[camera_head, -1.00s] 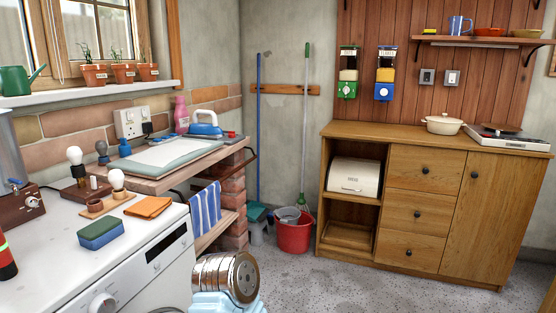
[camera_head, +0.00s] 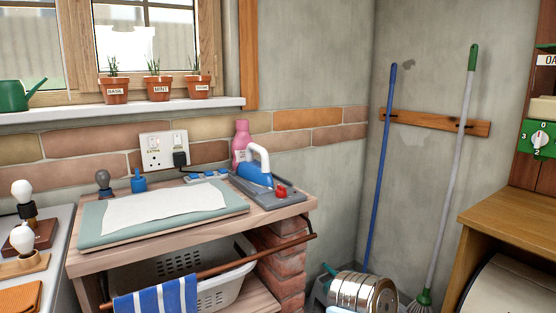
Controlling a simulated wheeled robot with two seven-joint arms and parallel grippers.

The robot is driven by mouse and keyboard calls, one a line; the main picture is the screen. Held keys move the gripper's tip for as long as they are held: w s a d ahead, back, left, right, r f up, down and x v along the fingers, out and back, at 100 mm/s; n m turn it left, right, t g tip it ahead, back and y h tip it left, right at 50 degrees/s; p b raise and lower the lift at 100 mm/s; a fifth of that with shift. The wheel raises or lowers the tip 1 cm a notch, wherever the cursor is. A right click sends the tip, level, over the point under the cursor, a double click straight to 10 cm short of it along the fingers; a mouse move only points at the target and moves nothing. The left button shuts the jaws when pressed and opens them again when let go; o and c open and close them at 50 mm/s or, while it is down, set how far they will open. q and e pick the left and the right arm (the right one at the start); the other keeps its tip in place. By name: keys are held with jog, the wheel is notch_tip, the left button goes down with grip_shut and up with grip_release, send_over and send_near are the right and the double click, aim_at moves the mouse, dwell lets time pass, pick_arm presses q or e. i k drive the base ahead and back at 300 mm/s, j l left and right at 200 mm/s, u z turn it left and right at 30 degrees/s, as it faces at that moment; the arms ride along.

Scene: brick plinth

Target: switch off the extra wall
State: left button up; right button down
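A white double wall socket (camera_head: 163,152) is fixed to the brick strip above the counter. A small dark label that seems to read "EXTRA" is on its left half. A black plug (camera_head: 181,158) sits in its right half, and the left outlet looks empty. Small switches show along its upper part, but their positions are too small to tell. Neither of my grippers is in view.
Below the socket, an ironing pad with a white cloth (camera_head: 166,208) lies on the wooden counter. A grey knob-topped item, a blue bottle (camera_head: 138,181), a pink bottle (camera_head: 241,143) and a blue iron (camera_head: 254,173) stand around it. Potted herbs line the windowsill (camera_head: 120,112).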

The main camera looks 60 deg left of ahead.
aim_at(152, 140)
jog(key=i+u, duration=0.1)
jog(key=u, duration=0.8)
jog(key=i+l+u, duration=0.1)
jog(key=u, duration=0.35)
jog(key=l+u, duration=0.1)
jog(key=u, duration=0.35)
jog(key=i+l+u, duration=0.1)
jog(key=u, duration=0.3)
